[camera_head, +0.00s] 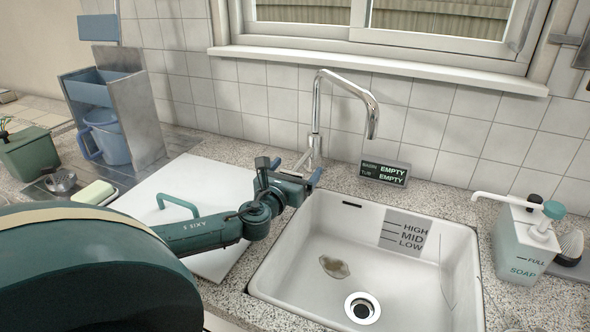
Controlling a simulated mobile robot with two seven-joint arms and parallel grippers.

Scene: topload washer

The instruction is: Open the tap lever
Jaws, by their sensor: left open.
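A chrome tap (317,112) with a tall curved spout stands behind the sink, its spout end over the basin's back edge. The tap's lower body shows a small side part at its left, and the lever is hard to make out there. My left gripper (305,168) is at the tap's base, with its blue fingertips apart around or beside the lower body; I cannot tell if they touch it. It holds nothing that I can see. My right gripper is not in view.
The white sink (281,254) holds a brown stain and a drain. A small display (384,173) reads EMPTY twice. A soap dispenser (524,245) stands at right. A white lid with a green handle (178,208) lies under my left arm. A tiled wall stands close behind.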

